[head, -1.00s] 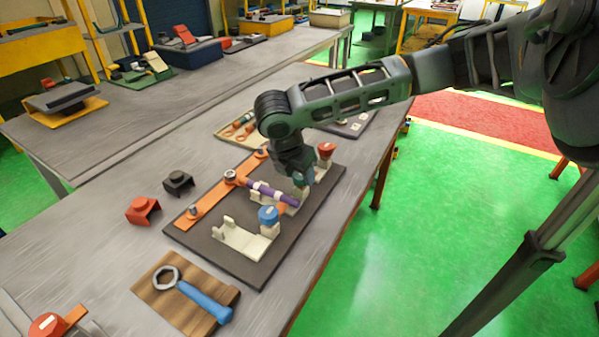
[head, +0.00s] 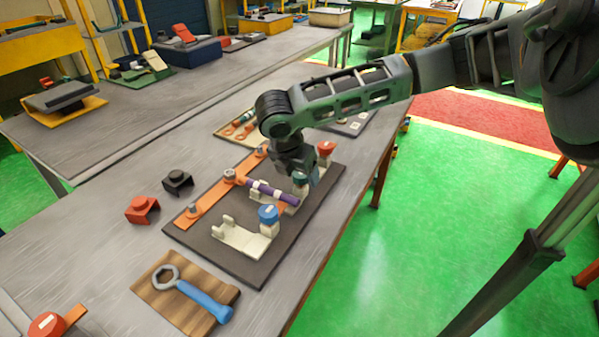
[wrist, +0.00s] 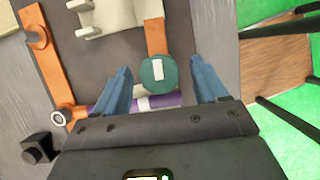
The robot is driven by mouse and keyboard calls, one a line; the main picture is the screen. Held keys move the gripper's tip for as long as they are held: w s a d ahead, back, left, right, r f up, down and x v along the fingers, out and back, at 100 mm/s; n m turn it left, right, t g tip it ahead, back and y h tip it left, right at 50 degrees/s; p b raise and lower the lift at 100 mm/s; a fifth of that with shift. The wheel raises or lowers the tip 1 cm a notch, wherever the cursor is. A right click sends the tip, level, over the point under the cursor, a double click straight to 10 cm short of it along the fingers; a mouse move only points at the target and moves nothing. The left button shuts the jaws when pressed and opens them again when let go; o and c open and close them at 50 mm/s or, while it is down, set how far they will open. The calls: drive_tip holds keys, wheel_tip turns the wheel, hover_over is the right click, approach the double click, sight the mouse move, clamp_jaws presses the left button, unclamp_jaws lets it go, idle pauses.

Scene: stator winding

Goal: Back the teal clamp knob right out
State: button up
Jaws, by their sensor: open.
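The teal clamp knob (head: 301,178) is round and stands at the right end of the purple rod's clamp on the dark fixture plate. In the wrist view the teal knob (wrist: 152,82), with a pale bar mark on its top, shows between the two blue fingers. My gripper (wrist: 162,70) is open, with a finger to each side and a visible gap to the right finger. The purple rod (head: 262,189) with pale bands lies in the clamp, and part of it shows below the knob in the wrist view (wrist: 168,100).
The blue knob (head: 268,214) on a cream clamp stands nearer, and the red knob (head: 326,148) stands just behind my gripper. An orange bar (head: 205,200) runs along the plate's left side. A blue-handled ring wrench (head: 205,300) lies on a wooden board in front.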

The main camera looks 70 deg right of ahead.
drive_tip(key=shift+r, duration=0.1)
drive_tip(key=v, duration=0.7)
drive_tip(key=shift+a+r, duration=0.2)
drive_tip(key=shift+r, duration=0.05)
drive_tip(key=shift+w, duration=0.1)
